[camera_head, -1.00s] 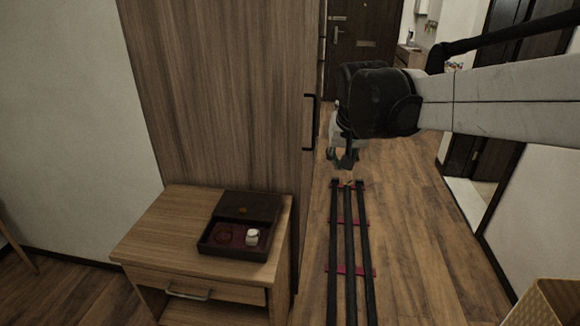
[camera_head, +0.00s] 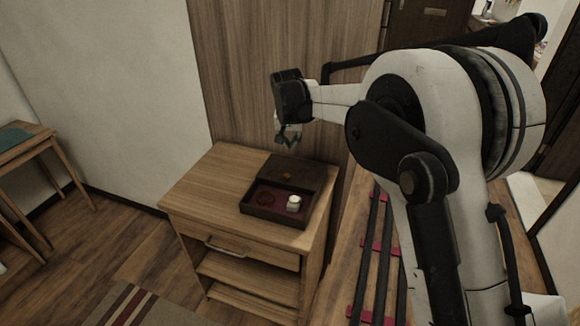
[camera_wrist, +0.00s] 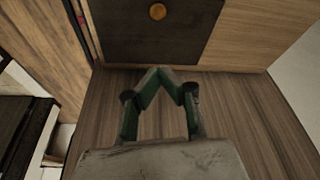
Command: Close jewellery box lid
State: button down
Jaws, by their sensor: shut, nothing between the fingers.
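The dark jewellery box (camera_head: 274,214) sits on the wooden nightstand (camera_head: 205,185). Its lid (camera_head: 303,171) is open and tilted back, with a small round knob on it. The wrist view shows the lid (camera_wrist: 120,38) and its brassy knob (camera_wrist: 157,11) at the top edge. A small white jar (camera_head: 293,204) and a dark reddish ring-shaped item (camera_head: 265,197) lie in the box's reddish interior. My gripper (camera_head: 287,141) is above and behind the lid, near the tall wooden panel. Its green fingers (camera_wrist: 160,70) meet at the tips, shut and empty, apart from the lid.
The tall wooden panel (camera_head: 240,70) rises directly behind the nightstand. A small wooden table (camera_head: 30,145) stands at the far left by the wall. A striped rug (camera_head: 140,305) lies on the floor in front. The nightstand top left of the box is clear.

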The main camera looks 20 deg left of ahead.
aim_at(289, 170)
jog(key=x, duration=1)
jog(key=shift+a+f, duration=0.35)
jog(key=shift+s+d+r, duration=0.1)
jog(key=shift+s+d, duration=0.1)
jog(key=shift+s, duration=0.3)
jog(key=shift+s+d+r, duration=0.1)
jog(key=shift+s+d, duration=0.05)
jog(key=shift+s, duration=0.35)
jog(key=shift+s+d, duration=0.35)
jog(key=shift+s, duration=0.55)
jog(key=s+b, duration=0.1)
jog(key=s, duration=0.3)
jog(key=s+b, duration=0.1)
jog(key=s, duration=0.3)
jog(key=s+d+b, duration=0.1)
jog(key=s, duration=0.3)
jog(key=shift+s, duration=0.35)
jog(key=shift+s+d+f, duration=0.1)
jog(key=shift+s, duration=0.15)
